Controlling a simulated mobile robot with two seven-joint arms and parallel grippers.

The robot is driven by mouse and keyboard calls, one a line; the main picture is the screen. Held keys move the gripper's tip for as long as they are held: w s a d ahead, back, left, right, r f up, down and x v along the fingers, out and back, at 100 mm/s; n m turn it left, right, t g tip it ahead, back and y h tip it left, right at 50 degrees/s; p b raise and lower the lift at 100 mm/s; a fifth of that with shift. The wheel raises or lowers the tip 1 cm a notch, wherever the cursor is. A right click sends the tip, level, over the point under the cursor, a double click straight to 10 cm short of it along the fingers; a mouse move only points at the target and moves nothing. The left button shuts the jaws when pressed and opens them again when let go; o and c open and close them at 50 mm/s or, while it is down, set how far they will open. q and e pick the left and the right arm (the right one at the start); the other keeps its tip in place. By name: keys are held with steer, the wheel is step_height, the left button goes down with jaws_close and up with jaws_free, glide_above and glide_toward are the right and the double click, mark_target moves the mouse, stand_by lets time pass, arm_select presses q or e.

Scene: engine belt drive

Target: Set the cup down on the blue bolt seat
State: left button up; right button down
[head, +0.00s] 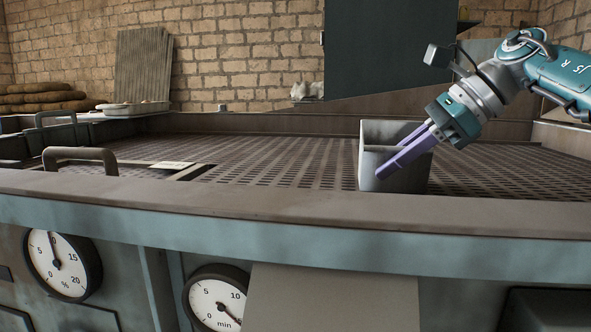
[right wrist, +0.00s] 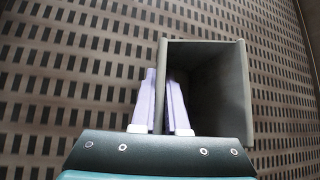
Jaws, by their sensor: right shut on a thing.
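The cup (head: 366,160) is a grey, square, open-topped box on the right side of the perforated bed in the head view. It also shows in the right wrist view (right wrist: 243,95), upright and empty inside as far as I see. My right gripper (head: 382,172) is shut on one wall of the cup. In the right wrist view, one lilac finger is outside the wall and the other inside (right wrist: 165,100). Whether the cup touches the bed is unclear, with its base close to the front rim. I see no blue bolt seat. My left gripper is out of view.
The perforated bed (head: 270,158) is largely clear left of the cup. A raised front rim (head: 250,205) runs along it, above gauges (head: 62,265). A frame with a curved handle (head: 80,153) lies at left. A dark panel (head: 385,50) stands behind.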

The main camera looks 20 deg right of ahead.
steer(key=c, duration=0.9)
jaws_free()
